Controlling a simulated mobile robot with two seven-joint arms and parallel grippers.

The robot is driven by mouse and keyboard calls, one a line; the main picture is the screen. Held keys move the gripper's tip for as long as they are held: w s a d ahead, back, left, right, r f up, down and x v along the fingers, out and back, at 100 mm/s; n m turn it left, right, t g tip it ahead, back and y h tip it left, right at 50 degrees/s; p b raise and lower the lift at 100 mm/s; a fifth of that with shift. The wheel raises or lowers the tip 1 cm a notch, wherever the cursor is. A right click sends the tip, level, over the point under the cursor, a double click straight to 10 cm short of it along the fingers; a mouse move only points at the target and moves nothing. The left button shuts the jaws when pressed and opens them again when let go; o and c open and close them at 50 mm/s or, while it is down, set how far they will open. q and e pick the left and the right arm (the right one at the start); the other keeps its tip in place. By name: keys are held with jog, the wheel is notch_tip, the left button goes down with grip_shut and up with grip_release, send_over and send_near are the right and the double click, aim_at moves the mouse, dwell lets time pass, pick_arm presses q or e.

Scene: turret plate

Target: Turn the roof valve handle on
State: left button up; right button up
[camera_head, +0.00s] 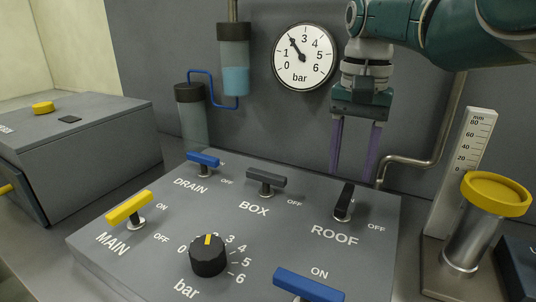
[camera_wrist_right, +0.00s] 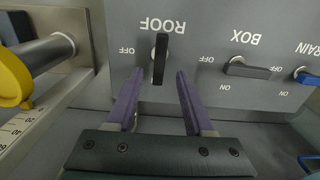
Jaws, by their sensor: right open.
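The roof valve handle (camera_head: 345,200) is a black lever on the grey panel above the word ROOF. It points toward the panel's far edge, with its OFF mark to the right; I cannot read an ON mark for it. It also shows in the right wrist view (camera_wrist_right: 160,62), upright in the picture. My right gripper (camera_head: 352,178) points down just behind the handle, its purple fingers apart and empty. In the wrist view its fingertips (camera_wrist_right: 160,74) lie either side of the handle's far end; I cannot tell whether they touch it. My left gripper is out of view.
Nearby on the panel are the dark BOX handle (camera_head: 265,180), blue DRAIN handle (camera_head: 203,160), yellow MAIN handle (camera_head: 129,207) and black bar knob (camera_head: 207,256). A yellow-capped cylinder (camera_head: 496,194) and a scale (camera_head: 474,140) stand right. A gauge (camera_head: 303,57) hangs behind.

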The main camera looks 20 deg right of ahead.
aim_at(346, 195)
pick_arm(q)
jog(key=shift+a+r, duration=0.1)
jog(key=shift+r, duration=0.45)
pick_arm(e)
notch_tip(346, 195, up, 5)
jog(key=shift+f, duration=0.1)
